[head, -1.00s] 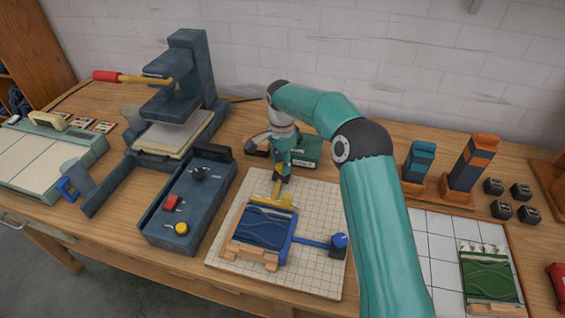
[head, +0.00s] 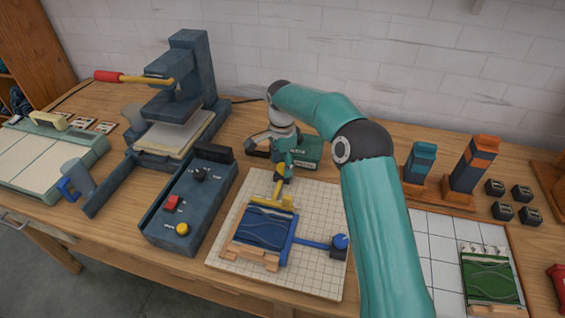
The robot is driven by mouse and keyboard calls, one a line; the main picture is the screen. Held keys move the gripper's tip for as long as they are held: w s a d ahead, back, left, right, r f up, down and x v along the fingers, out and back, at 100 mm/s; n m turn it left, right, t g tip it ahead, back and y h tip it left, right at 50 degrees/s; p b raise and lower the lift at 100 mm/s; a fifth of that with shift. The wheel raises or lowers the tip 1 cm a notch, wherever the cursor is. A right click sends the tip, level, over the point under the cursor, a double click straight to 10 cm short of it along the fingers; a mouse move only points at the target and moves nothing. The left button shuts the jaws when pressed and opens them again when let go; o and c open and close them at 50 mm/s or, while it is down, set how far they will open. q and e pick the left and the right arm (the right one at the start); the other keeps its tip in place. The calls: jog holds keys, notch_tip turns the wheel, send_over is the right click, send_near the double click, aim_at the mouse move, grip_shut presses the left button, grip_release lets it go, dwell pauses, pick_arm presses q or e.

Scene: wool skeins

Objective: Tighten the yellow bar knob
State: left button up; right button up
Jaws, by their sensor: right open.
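The yellow bar (head: 277,195) lies against the far side of a block with a dark blue wavy top (head: 266,224), on a white gridded board (head: 321,210). Its stem points away toward the wall. My right gripper (head: 285,176) is open, pointing down at the far end of that stem. The knob there is mostly hidden by the gripper, and I cannot tell whether the fingers touch it. A blue bar (head: 312,243) with a blue knob (head: 340,241) sits on the block's right side. My left gripper is out of view.
A green box (head: 309,150) stands just behind the right gripper. A dark control box (head: 187,203) and a press (head: 187,80) are to the left. A green wavy block (head: 490,277) lies on a tiled board at right. My right arm covers part of the bench.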

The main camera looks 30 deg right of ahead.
aim_at(282, 166)
jog(key=shift+r, duration=0.1)
notch_tip(282, 166, up, 12)
dwell(0.5)
jog(key=shift+f, duration=0.2)
